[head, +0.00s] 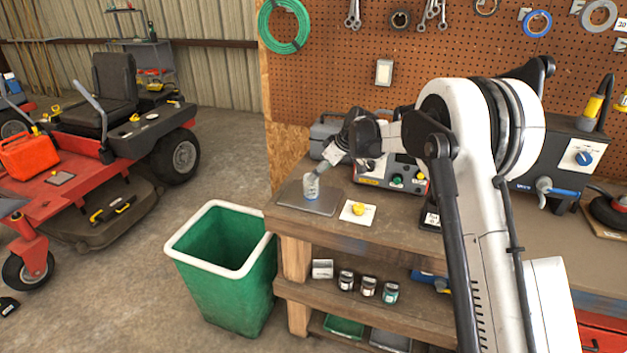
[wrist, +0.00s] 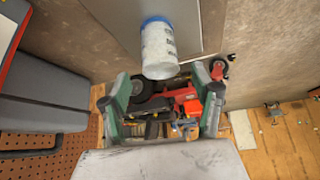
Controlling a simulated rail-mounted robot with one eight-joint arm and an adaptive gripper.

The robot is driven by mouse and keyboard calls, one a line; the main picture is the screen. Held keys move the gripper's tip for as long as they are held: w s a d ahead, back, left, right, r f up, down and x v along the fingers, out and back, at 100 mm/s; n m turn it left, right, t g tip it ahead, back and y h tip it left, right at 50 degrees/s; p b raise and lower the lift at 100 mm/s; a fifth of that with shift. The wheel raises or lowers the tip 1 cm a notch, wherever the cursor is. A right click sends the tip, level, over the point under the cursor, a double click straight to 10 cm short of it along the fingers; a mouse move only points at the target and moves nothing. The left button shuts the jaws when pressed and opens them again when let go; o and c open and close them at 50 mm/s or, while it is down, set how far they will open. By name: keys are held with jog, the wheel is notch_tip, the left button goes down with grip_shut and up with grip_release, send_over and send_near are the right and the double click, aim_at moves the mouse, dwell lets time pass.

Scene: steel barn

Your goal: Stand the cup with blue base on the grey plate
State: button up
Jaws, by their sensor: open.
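The cup with blue base (head: 311,187) is pale and printed. In the head view it appears upright on the grey plate (head: 290,198), near the workbench's left end. The wrist view shows the cup (wrist: 158,52) with its blue base toward the top of the picture, against the grey plate (wrist: 207,25). My gripper (head: 322,169) is just above and behind the cup. In the wrist view its two fingers (wrist: 164,103) are wide apart with nothing gripped; the cup lies beyond the fingertips. Exact contact of base and plate is hard to see.
A white card with a yellow knob (head: 358,211) lies right of the plate. A grey case (head: 325,130) and a panel box (head: 395,174) stand behind. A green bin (head: 225,262) is below the bench's left edge. Bare bench top lies in front of the plate.

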jog(key=s+d+r+m+t+h, duration=0.1)
jog(key=s+d+r+m, duration=0.1)
jog(key=s+d+r, duration=0.4)
jog(key=s+d+r+m, duration=0.1)
jog(key=s+d+r, duration=0.2)
jog(key=s+r, duration=0.45)
jog(key=s+d+r+m+t+h, duration=0.1)
jog(key=s+d+r+m, duration=0.15)
jog(key=s, duration=0.45)
jog(key=s+d+r+m+h, duration=0.1)
jog(key=s+d+r, duration=0.3)
jog(key=s, duration=0.2)
jog(key=s+d+f+m+h, duration=0.1)
jog(key=s+d+f+m, duration=0.1)
jog(key=s, duration=0.6)
jog(key=s+d+f+m+t+h, duration=0.1)
jog(key=s+d+f+m, duration=0.1)
jog(key=s, duration=0.6)
jog(key=s+d+f+m+t, duration=0.1)
jog(key=s+d, duration=0.3)
jog(key=s, duration=0.5)
jog(key=shift+d+f+m+h, duration=0.2)
jog(key=shift+f+m+h, duration=0.25)
jog(key=shift+f, duration=0.4)
jog(key=shift+s, duration=0.1)
jog(key=shift+f+b, duration=0.35)
jog(key=shift+b, duration=0.1)
